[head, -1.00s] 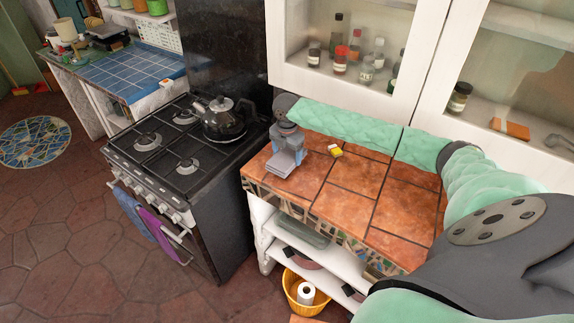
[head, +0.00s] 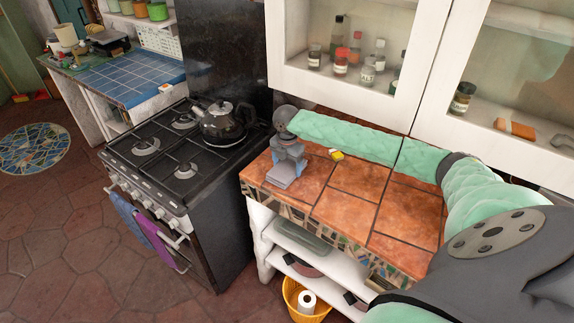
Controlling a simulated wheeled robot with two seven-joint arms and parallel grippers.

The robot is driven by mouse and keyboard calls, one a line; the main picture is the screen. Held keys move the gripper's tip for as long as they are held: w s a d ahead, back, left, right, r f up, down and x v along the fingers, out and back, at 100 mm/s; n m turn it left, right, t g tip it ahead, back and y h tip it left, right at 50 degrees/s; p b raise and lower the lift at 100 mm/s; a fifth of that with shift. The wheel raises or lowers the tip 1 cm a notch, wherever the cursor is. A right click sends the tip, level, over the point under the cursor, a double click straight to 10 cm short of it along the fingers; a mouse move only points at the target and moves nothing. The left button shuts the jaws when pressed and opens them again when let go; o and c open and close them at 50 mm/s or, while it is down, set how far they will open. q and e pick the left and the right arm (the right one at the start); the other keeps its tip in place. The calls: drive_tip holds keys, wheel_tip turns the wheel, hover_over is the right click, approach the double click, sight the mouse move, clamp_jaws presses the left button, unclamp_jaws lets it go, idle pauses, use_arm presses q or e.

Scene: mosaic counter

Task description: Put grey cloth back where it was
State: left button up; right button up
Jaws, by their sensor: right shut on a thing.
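My right arm reaches across from the right, along the back of the tiled counter (head: 352,208). Its gripper (head: 287,164) points down at the counter's left end, near the stove. It is shut on a small, flat grey cloth (head: 284,178), which shows just below the fingers. The cloth is at or just above the tiles; I cannot tell whether it touches them. The fingers hide its upper part. My left gripper is not in view.
A small yellow item (head: 337,155) lies on the counter right of the gripper. The black stove (head: 160,148) with a kettle (head: 223,125) stands to the left. A glass cabinet (head: 298,62) hangs behind. The front tiles are clear.

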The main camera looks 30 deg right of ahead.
sight(287, 166)
drive_tip(key=o, duration=1)
drive_tip(key=shift+c, duration=0.2)
drive_tip(key=shift+r+b, duration=0.35)
wheel_tip(287, 166, up, 4)
drive_tip(key=shift+r+b, duration=0.1)
drive_tip(key=shift+b, duration=1)
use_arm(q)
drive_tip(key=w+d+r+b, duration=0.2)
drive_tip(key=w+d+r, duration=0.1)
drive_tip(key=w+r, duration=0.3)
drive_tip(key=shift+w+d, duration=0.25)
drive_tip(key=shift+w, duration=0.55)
use_arm(e)
wheel_tip(287, 166, up, 7)
drive_tip(key=shift+r, duration=0.15)
